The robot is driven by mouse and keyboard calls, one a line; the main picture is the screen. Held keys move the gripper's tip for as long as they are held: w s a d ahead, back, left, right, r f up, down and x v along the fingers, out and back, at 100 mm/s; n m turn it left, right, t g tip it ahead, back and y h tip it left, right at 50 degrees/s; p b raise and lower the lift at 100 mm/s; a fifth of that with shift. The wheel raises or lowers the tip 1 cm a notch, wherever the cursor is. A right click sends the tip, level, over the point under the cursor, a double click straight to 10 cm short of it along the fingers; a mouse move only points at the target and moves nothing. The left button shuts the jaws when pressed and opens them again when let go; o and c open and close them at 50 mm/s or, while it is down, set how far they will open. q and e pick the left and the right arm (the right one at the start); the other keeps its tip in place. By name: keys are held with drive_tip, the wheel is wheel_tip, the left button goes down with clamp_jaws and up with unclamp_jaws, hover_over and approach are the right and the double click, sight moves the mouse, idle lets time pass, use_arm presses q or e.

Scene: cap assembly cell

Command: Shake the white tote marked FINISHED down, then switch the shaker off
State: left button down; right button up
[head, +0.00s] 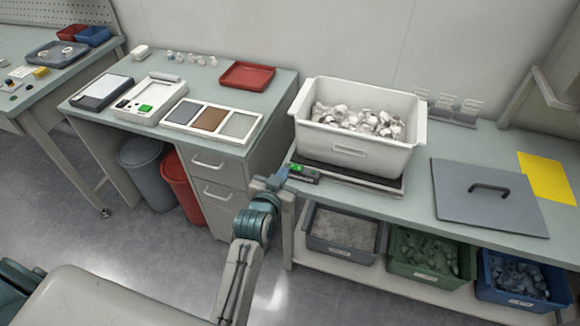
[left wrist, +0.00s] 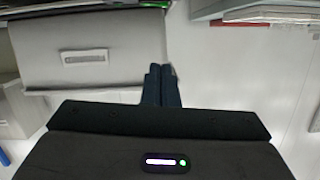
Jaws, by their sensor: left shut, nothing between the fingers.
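The white tote (head: 308,130) stands upright on the dark, flat shaker (head: 390,184) on the right bench. It is heaped with small whitish parts (head: 362,121). A label plate is on its front, but I cannot read the writing. A small switch box (head: 303,172) with a lit green button sits at the shaker's left front corner. My left gripper (head: 282,176) is shut and empty beside the switch box, at its left; I cannot tell if it touches it. Its closed dark fingertips (left wrist: 161,72) show in the left wrist view. My right gripper is not in view.
A grey lid (head: 490,215) with a black handle and a yellow sheet (head: 547,177) lie to the right. Grey, green and blue bins stand on the shelf below. The left desk holds a red tray (head: 245,75) and a sectioned tray (head: 212,121). Open floor lies in front.

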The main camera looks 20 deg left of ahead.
use_arm(q)
drive_tip(key=p, duration=0.2)
hover_over(296, 167)
drive_tip(key=f+v, duration=0.1)
drive_tip(key=v, duration=0.2)
drive_tip(key=f, duration=0.2)
drive_tip(key=shift+w+a+f, duration=0.15)
drive_tip(key=shift+a+f, duration=0.1)
drive_tip(key=shift+f, duration=0.35)
drive_tip(key=shift+w+a+f, duration=0.1)
drive_tip(key=shift+a+f, duration=0.15)
drive_tip(key=shift+f, duration=0.3)
drive_tip(key=shift+a+f, duration=0.1)
drive_tip(key=shift+f, duration=0.7)
drive_tip(key=shift+f, duration=0.1)
drive_tip(key=shift+s+a+f, duration=0.1)
drive_tip(key=shift+f, duration=0.15)
drive_tip(key=shift+r+p, duration=0.1)
drive_tip(key=shift+p, duration=0.2)
